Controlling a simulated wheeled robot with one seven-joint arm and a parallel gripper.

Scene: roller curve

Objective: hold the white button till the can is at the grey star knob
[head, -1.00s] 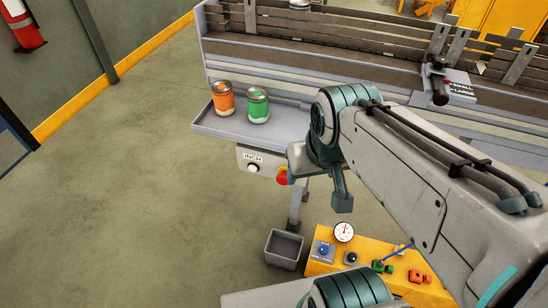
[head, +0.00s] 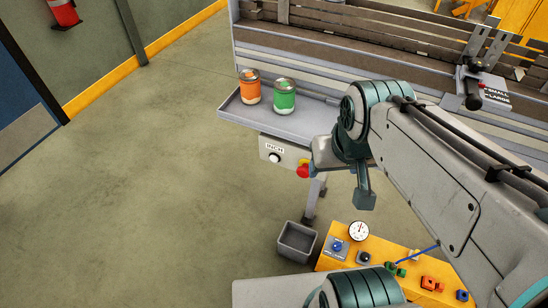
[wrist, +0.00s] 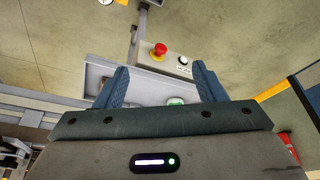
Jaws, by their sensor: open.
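The white button (head: 275,158) is on a grey box marked INCH, under the front of the grey tray. In the wrist view, the white button (wrist: 183,60) shows beyond the fingers, to the right of a red button. An orange can (head: 249,88) and a green can (head: 284,98) stand upright side by side in the tray; a green lid shows between the fingers in the wrist view. My gripper (wrist: 161,82) is open and empty, apart from the white button. I cannot make out the grey star knob.
A red stop button (head: 304,170) sits right of the white button, close to my arm. The conveyor (head: 330,48) runs behind the tray. A grey bin (head: 297,242) and a yellow panel (head: 350,258) with a gauge stand below. Floor at left is clear.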

